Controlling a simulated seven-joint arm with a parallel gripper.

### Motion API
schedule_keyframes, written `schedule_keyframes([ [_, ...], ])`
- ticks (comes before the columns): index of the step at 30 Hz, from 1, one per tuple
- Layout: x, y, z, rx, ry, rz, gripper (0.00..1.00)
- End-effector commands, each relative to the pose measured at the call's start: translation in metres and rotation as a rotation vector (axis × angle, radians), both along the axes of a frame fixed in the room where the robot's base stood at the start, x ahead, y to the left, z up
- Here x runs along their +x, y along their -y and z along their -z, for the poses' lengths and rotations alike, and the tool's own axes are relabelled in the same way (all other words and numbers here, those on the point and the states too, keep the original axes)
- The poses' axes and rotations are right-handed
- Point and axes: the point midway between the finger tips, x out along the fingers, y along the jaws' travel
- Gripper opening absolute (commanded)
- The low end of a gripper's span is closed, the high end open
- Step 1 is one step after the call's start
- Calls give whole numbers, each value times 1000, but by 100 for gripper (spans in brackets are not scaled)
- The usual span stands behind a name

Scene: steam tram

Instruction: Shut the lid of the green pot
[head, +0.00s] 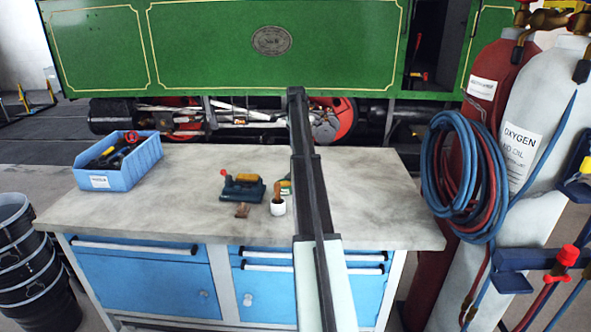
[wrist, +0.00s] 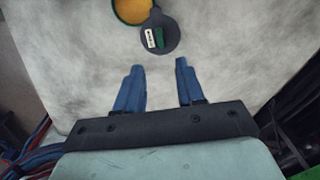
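The green pot shows in the wrist view as a round opening (wrist: 133,9) with an orange inside and a green rim, cut off by the top edge. Its round dark lid (wrist: 158,33) stands open beside the opening, with a white mark and a green piece on it. In the head view a small pot with a white-looking body (head: 278,207) stands on the bench, with a greenish part (head: 285,188) behind it that seems to be the lid. My gripper (wrist: 159,64) is open and empty, its blue fingers apart and short of the lid. My arm hides it in the head view.
The pot stands on a grey workbench (head: 370,215). A dark blue-green tool (head: 242,188) and a small brown piece (head: 242,210) lie left of it. A blue bin (head: 120,165) of tools is farther left. Gas cylinders (head: 520,130) and hoses (head: 465,175) stand at the right.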

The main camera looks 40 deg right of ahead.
Motion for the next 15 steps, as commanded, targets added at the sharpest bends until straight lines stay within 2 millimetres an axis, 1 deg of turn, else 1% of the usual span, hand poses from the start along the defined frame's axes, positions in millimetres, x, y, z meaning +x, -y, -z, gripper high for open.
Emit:
schedule_keyframes([
  [1,-1,-1,10,1,-1,-1,38],
  [9,0,-1,58,1,0,-2,38],
  [15,0,-1,87,0,1,-2,38],
])
